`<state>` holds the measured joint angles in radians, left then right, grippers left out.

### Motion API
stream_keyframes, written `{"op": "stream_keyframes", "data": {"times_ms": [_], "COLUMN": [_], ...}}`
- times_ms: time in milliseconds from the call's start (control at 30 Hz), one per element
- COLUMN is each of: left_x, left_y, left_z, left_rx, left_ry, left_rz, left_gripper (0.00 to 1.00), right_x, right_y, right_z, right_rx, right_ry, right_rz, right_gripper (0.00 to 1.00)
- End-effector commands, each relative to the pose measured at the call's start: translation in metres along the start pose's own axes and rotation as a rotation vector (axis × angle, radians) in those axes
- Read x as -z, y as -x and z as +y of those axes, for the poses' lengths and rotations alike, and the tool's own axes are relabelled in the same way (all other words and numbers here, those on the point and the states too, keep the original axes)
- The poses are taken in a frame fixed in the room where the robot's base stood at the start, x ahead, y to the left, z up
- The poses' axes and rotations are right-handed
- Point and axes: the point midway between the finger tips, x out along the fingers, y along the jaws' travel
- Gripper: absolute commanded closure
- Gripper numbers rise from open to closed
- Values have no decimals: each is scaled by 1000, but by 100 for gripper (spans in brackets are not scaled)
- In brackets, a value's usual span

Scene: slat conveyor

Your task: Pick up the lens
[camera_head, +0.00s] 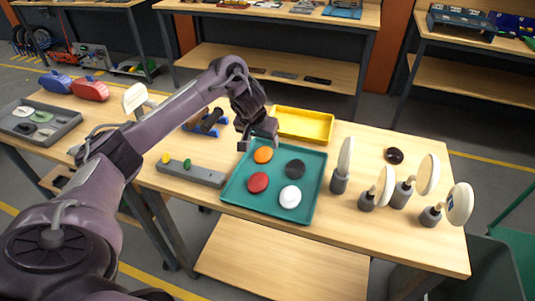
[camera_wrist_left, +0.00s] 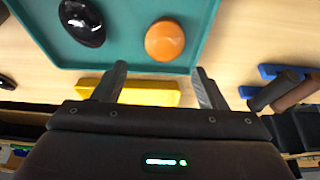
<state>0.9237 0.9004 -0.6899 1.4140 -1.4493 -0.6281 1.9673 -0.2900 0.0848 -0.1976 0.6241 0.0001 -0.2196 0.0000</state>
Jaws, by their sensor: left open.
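Four lens-like ovals lie apart in a teal tray (camera_head: 228,190): an orange one (camera_head: 263,155), a black one (camera_head: 295,169), a red one (camera_head: 257,182) and a white one (camera_head: 290,197). A dark glossy oval (camera_head: 394,156) lies on the bare table to the right. My left gripper (camera_head: 259,142) is open and empty, above the tray's far edge near the orange oval. In the left wrist view, the orange oval (camera_wrist_left: 165,40) and the black oval (camera_wrist_left: 82,22) lie beyond the parted fingers (camera_wrist_left: 160,86). My right gripper is not in view.
A yellow tray (camera_head: 303,124) stands behind the teal tray. Several upright pale discs on grey bases (camera_head: 340,180) stand to the right. A grey bar with small knobs (camera_head: 192,174) lies left, with a blue stand (camera_head: 200,128) behind it. A grey tray (camera_head: 60,127) is farther left.

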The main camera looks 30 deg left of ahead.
Motion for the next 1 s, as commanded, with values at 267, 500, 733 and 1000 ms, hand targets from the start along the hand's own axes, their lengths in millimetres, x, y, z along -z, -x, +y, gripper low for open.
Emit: {"op": "stream_keyframes", "data": {"times_ms": [267,500,733,1000], "left_x": [-2,-4,-4,-4], "left_y": [-28,-62,-76,-75], "left_z": [-4,-7,-7,-7], "left_rx": [3,3,2,2], "left_ry": [15,14,13,12], "left_rz": [-10,-8,-5,-5], "left_gripper": [35,35,35,50], "right_x": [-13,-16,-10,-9], "right_y": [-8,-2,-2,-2], "right_z": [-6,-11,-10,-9], "right_rx": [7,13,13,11], "right_ry": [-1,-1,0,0], "right_rz": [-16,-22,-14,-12], "right_gripper": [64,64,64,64]}}
